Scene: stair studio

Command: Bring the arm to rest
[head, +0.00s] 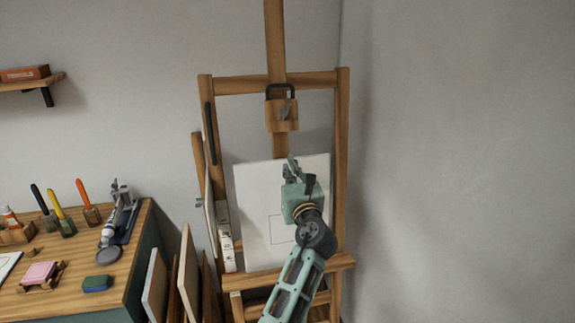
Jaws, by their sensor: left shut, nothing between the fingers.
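My left gripper (291,163) is raised in front of the easel in the head view, with its arm coming up from the bottom of the picture. Its fingers are shut and nothing shows between them. A white canvas (252,196) with a thin drawn rectangle leans on the wooden easel (341,150) behind the gripper. The gripper and arm cover part of the canvas's right side. Whether the gripper touches the canvas cannot be told. My right gripper is not in view.
A shelf (30,84) is at upper left. Bare wall lies right.

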